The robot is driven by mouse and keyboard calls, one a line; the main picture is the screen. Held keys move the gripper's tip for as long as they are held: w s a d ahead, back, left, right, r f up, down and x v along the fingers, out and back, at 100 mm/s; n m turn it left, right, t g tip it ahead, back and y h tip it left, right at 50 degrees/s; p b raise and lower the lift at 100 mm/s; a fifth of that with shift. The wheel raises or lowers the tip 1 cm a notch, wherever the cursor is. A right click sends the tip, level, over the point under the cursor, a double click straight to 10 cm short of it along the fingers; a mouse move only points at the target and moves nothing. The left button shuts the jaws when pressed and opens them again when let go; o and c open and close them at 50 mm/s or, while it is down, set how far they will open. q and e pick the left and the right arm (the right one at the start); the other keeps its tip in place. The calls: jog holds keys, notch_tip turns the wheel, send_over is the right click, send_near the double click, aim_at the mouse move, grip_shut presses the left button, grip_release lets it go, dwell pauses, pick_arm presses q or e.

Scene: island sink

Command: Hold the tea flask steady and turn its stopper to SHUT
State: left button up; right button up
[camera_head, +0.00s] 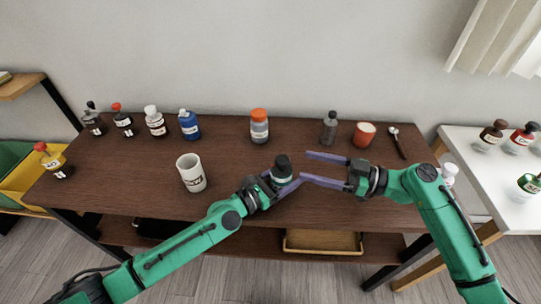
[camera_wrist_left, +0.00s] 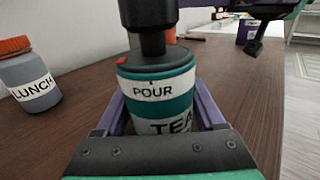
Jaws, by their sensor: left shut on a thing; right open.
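The tea flask (camera_wrist_left: 158,103) stands upright on the dark table, with teal and white bands and the words POUR and TEA. My left gripper (camera_head: 284,181) is shut around its body. The black stopper (camera_wrist_left: 146,15) sits on top, also visible in the head view (camera_head: 282,161). A red mark (camera_wrist_left: 121,60) shows on the flask's top rim, left of a small tick above POUR. No SHUT word is visible on the side shown. My right gripper (camera_head: 305,167) is open and empty, its fingertips just right of the flask and apart from the stopper.
A white mug (camera_head: 190,173) stands left of the flask. Behind are an orange-capped LUNCH jar (camera_head: 259,127), a grey bottle (camera_head: 329,128), a red cup (camera_head: 364,134) and a spoon (camera_head: 398,143). Several bottles line the back left, including a blue one (camera_head: 189,125). The table's front middle is clear.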

aim_at(282, 164)
jog(key=x, duration=1.1)
jog(key=shift+w, duration=0.2)
grip_shut()
